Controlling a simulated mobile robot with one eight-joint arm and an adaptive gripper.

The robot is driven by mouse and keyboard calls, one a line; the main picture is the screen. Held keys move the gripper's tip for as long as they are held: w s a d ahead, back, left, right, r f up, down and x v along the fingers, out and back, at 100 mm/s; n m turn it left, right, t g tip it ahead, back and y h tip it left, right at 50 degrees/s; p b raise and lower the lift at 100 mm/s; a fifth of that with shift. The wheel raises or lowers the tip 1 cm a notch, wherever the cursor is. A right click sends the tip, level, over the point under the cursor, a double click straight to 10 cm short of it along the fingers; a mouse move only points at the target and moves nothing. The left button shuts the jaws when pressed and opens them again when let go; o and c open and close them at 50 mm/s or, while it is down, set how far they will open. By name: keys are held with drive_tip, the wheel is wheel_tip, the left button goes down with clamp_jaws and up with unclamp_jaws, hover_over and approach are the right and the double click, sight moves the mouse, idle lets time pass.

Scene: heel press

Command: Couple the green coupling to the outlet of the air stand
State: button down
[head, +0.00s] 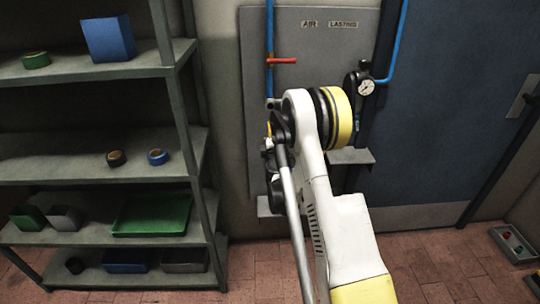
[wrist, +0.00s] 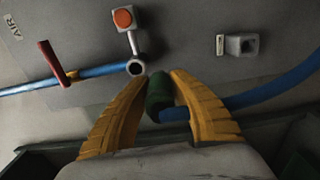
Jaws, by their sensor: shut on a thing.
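In the wrist view my gripper (wrist: 160,85) has its two yellow fingers closed on the green coupling (wrist: 159,92). A blue hose (wrist: 270,92) runs from the coupling's lower end off to the right. The outlet (wrist: 136,67) of the air stand is a pale round ring at the end of the blue pipe (wrist: 100,70). It lies just beyond the fingertips, up and left of the coupling, and the two look apart. In the head view my arm hides the coupling and most of the gripper.
A red valve handle (wrist: 48,60) sits on the pipe left of the outlet. In the head view a shelf rack (head: 185,120) stands left and a gauge (head: 366,87) right.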

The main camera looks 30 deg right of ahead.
drive_tip(key=p, duration=0.2)
approach(270, 105)
drive_tip(key=shift+v, duration=0.85)
drive_tip(key=shift+r, duration=0.15)
drive_tip(key=shift+x, duration=2.45)
drive_tip(key=shift+b, duration=0.85)
drive_tip(key=shift+b+x, duration=0.3)
drive_tip(key=shift+x, duration=1.15)
drive_tip(key=c, duration=1.2)
unclamp_jaws()
drive_tip(key=shift+w, duration=0.1)
